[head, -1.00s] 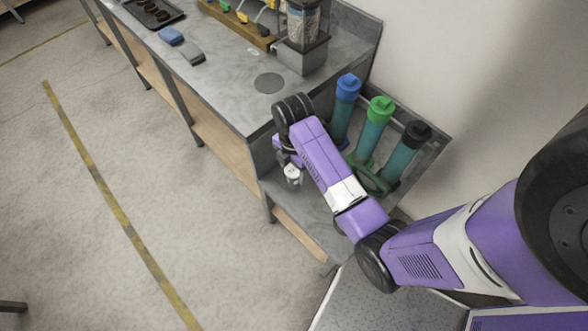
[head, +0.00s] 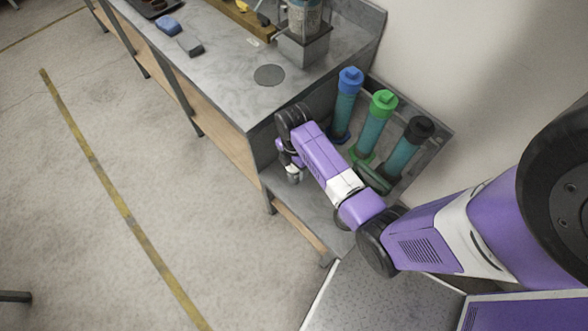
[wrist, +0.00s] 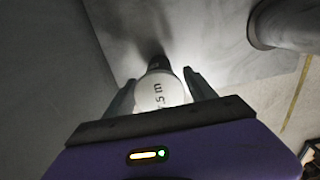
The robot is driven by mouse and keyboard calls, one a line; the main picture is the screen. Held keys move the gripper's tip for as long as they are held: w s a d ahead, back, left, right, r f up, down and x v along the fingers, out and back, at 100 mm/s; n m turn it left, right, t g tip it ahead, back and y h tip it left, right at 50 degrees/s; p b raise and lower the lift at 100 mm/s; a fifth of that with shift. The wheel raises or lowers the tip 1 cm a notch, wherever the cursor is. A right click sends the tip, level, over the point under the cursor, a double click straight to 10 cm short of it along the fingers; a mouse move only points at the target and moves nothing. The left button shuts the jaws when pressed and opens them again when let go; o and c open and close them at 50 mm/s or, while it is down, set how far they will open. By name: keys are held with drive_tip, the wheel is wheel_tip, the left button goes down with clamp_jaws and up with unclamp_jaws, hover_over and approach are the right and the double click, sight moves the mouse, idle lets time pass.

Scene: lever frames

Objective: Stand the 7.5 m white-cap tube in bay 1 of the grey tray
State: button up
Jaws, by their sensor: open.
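The white-cap tube stands on the low grey bench; its white cap (wrist: 158,92) fills the space between my fingers in the wrist view, with lettering that reads partly as "5 m". My gripper (wrist: 161,96) is open, with one finger on each side of the cap; contact cannot be told. In the head view, my gripper (head: 291,163) is over the low bench, and the tube (head: 293,178) shows just below it, partly hidden. The grey tray (head: 437,143) seems to be the rack against the wall. Its bay numbers cannot be read.
A blue-cap tube (head: 347,100), green-cap tube (head: 372,130) and black-cap tube (head: 405,155) stand by the wall, right of my arm. A dark green object (head: 374,178) lies near their bases. The higher bench (head: 225,70) rises behind my gripper.

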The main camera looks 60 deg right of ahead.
drive_tip(key=shift+f, duration=0.15)
drive_tip(key=c, duration=1.4)
